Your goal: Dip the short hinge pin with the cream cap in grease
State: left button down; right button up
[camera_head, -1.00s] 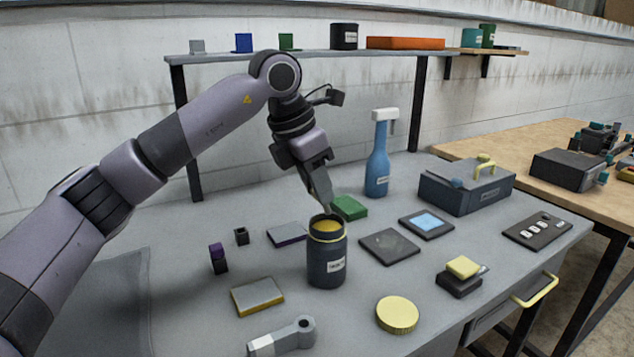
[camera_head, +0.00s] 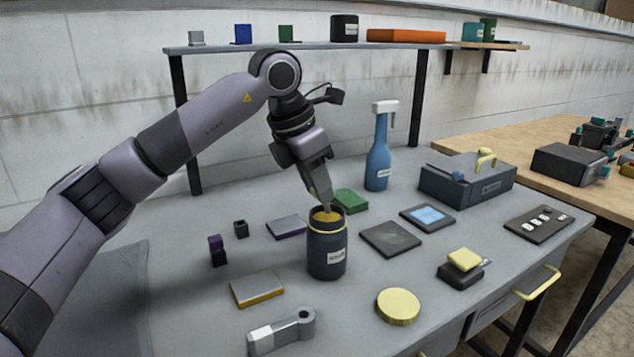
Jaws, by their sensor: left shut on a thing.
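A dark grease jar (camera_head: 327,260) with a pale label and a yellow band stands open on the grey bench, yellow grease showing in its mouth. My left gripper (camera_head: 322,196) points down right over the jar, its fingertips at the rim. It is shut on a small thin thing, likely the short hinge pin, whose tip shows at the jar's mouth. The cream cap is hidden by the fingers, and how deep the tip reaches is hard to tell. My right gripper is not in view.
A round yellow lid (camera_head: 398,306), a grey lever part (camera_head: 281,332) and a yellow-edged block (camera_head: 257,288) lie in front. A blue spray bottle (camera_head: 378,160) and a green block (camera_head: 350,200) stand behind the jar. A grey toolbox (camera_head: 467,187) is at the right.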

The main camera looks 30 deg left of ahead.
pick_arm(q)
jog(key=shift+f, duration=0.4)
jog(key=shift+f+b, duration=0.15)
jog(key=shift+b, duration=0.15)
dwell(0.7)
notch_tip(320, 180, up, 2)
jog(key=shift+p, duration=0.95)
notch_tip(320, 180, up, 3)
jog(key=p, duration=0.3)
jog(key=shift+r, duration=0.2)
jog(key=shift+r+p, duration=0.8)
jog(key=shift+r, duration=0.1)
jog(key=shift+f, duration=0.1)
